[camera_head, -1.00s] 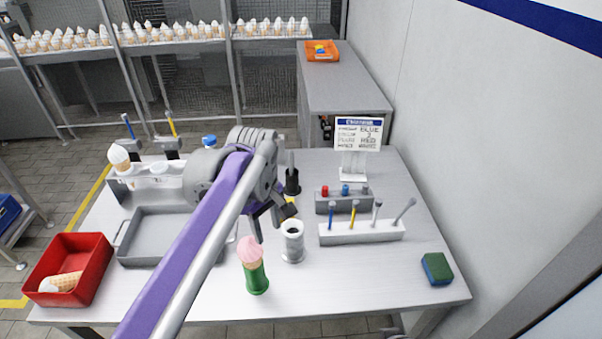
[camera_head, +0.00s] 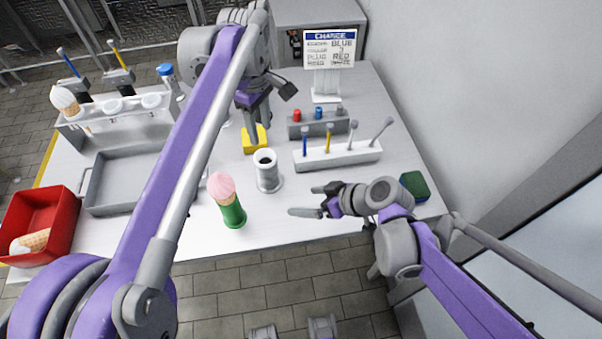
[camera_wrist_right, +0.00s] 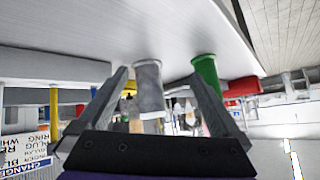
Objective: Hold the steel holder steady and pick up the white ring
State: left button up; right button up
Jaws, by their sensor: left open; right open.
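The steel holder (camera_head: 268,181) is a grey upright cylinder on the table. A pale white ring (camera_head: 265,155) shows around its dark top opening; I cannot tell how loosely it sits. My left gripper (camera_head: 270,115) is open, behind the holder and near a yellow block (camera_head: 255,144); one finger comes down in front of the block. My right gripper (camera_head: 304,201) is open and empty, to the right and front of the holder, pointing left. In the right wrist view, which is upside down, the holder (camera_wrist_right: 148,88) appears between the open fingers, beyond them.
A green stand with a pink-topped cone (camera_head: 230,205) is left of the holder. A white rack (camera_head: 340,157) of coloured rods stands right of it, with a grey plug block (camera_head: 318,127) behind. A green sponge (camera_head: 414,186) lies near the right edge. A sign (camera_head: 329,50) stands at the back.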

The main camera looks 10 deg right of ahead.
aim_at(276, 172)
jog(key=w+n+y, duration=0.1)
jog(key=w, duration=0.1)
jog(key=w+r+n+t+y, duration=0.1)
jog(key=w, duration=0.1)
jog(key=w+n+y, duration=0.1)
jog(key=w, duration=0.1)
jog(key=shift+a+r+t, duration=0.35)
jog(key=shift+t, duration=0.05)
jog(key=shift+n+y, duration=0.3)
jog(key=x, duration=1)
jog(key=shift+w+a+f, duration=0.1)
jog(key=shift+w+a, duration=0.2)
jog(key=c, duration=1.5)
